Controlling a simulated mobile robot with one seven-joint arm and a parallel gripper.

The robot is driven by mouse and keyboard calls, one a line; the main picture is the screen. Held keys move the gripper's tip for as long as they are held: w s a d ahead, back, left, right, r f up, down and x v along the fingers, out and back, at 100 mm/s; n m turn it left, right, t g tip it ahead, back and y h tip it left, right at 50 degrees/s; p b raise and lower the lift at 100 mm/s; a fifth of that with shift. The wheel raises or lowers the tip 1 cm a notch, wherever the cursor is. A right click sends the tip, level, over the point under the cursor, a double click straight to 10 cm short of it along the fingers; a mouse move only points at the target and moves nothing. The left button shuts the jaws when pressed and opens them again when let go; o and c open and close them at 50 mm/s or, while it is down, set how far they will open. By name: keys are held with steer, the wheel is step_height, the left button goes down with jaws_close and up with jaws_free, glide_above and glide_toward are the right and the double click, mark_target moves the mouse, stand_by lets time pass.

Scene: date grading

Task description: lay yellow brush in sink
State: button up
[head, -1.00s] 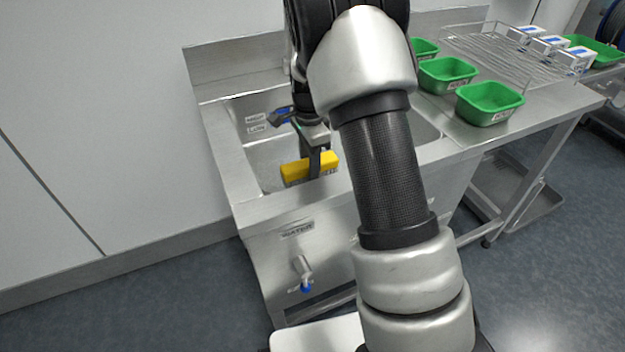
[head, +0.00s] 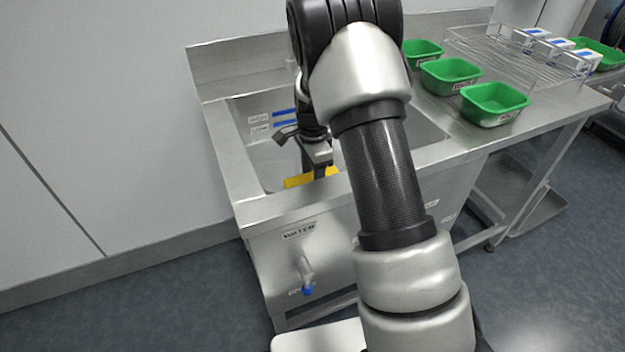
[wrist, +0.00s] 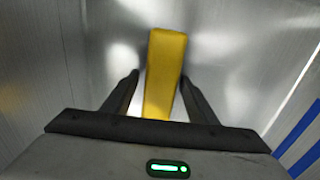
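The yellow brush (head: 298,181) is down inside the steel sink (head: 247,183), near its front wall; the front rim hides its lower part in the head view. In the wrist view the brush (wrist: 165,75) lies lengthwise between my fingers, over bare metal. My gripper (wrist: 159,77) is open around it, with a visible gap at the left finger; the right finger is very close to the brush or touching it. In the head view my gripper (head: 320,172) points down into the sink, and its fingertips are hard to make out.
Blue marks (head: 285,112) with labels show on the sink's back wall. A tap (head: 305,270) sticks out of the sink's front. Green bins (head: 495,104) and a wire rack (head: 520,55) with small boxes stand on the counter to the right. My arm covers part of the sink.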

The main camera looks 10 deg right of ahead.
steer(key=s+r+n+t+p, duration=0.1)
steer(key=s+r+n+p, duration=0.25)
steer(key=r, duration=1.65)
steer(key=s+r+n+t, duration=0.1)
steer(key=s+r+n, duration=0.2)
steer(key=s, duration=0.5)
steer(key=s+r+n+t, duration=0.2)
steer(key=s+n, duration=0.3)
steer(key=s, duration=0.3)
steer(key=s+r+n+t, duration=0.1)
steer(key=s+r+n, duration=0.3)
steer(key=s, duration=0.4)
steer(key=shift+s+r+t+b, duration=0.25)
steer(key=shift+r+t+b, duration=0.1)
steer(key=shift+r, duration=0.15)
step_height(320, 180, up, 19)
steer(key=p, duration=1.9)
